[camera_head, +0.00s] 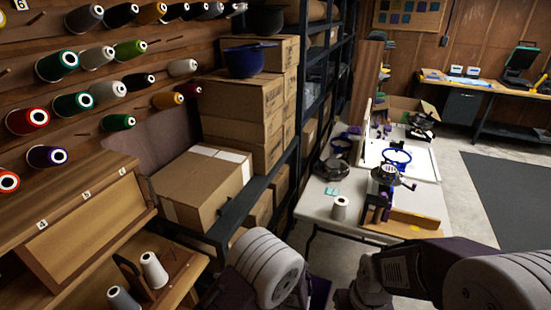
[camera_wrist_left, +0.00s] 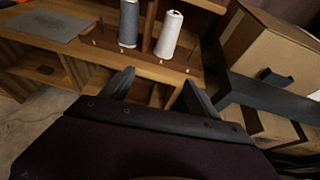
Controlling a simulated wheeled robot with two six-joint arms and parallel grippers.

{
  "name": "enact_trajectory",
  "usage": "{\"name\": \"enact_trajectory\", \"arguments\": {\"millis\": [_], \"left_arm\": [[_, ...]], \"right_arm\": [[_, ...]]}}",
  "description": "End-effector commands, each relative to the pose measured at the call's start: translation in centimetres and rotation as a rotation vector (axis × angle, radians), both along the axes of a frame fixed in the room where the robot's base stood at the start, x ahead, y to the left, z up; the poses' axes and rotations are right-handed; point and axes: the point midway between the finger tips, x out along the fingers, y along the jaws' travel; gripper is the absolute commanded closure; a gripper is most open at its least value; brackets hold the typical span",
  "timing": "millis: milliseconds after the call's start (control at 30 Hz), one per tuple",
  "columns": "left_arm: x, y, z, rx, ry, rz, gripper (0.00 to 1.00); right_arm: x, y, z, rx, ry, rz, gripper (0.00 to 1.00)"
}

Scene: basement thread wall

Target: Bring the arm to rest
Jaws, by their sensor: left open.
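My left arm (camera_head: 265,265) comes in low in the head view, its purple wrist beside the wooden bench at the lower left. In the left wrist view my left gripper (camera_wrist_left: 158,90) is open, its two dark fingers spread apart with nothing between them. It points toward a small wooden peg rack (camera_wrist_left: 148,60) holding a grey spool (camera_wrist_left: 128,24) and a white spool (camera_wrist_left: 168,34), both clear of the fingers. In the head view the white spool (camera_head: 154,270) and grey spool (camera_head: 122,299) stand upright. My right arm (camera_head: 430,270) crosses the lower right; its gripper does not show.
Coloured thread spools hang on the wall pegs, including a red one (camera_head: 27,120). Cardboard boxes (camera_head: 200,185) fill the dark metal shelf near my left arm. A white table (camera_head: 340,212) with equipment and a spool stands ahead. Floor is open at the right.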

Motion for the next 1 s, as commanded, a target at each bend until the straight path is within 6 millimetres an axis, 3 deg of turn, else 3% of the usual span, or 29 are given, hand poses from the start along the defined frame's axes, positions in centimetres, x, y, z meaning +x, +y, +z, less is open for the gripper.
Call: {"name": "enact_trajectory", "arguments": {"millis": [133,267,367,567,667,767,900,1000], "left_arm": [[1.0,2.3,2.2,-0.051,-0.060,0.095,0.30],[0.6,5.1,4.4,-0.097,-0.107,0.214,0.30],[-0.9,7.4,5.7,-0.160,-0.144,0.345,0.30],[-6.6,10.6,6.7,-0.400,-0.260,0.714,0.30],[-10.0,10.0,6.3,-0.605,-0.379,0.973,0.30],[-12.0,7.1,5.4,-0.860,-0.555,1.258,0.30],[-11.5,2.6,4.1,-1.091,-0.726,1.509,0.30],[-10.1,1.3,3.7,-1.172,-0.810,1.597,0.30]], "right_arm": [[0.0,0.0,0.0,0.000,0.000,0.000,0.64],[0.0,0.0,0.0,0.000,0.000,0.000,0.64],[0.0,0.0,0.0,0.000,0.000,0.000,0.64],[0.0,0.0,0.0,0.000,0.000,0.000,0.64],[0.0,0.0,0.0,0.000,0.000,0.000,0.64],[0.0,0.0,0.0,0.000,0.000,0.000,0.64],[0.0,0.0,0.0,0.000,0.000,0.000,0.64],[0.0,0.0,0.0,0.000,0.000,0.000,0.64]]}}
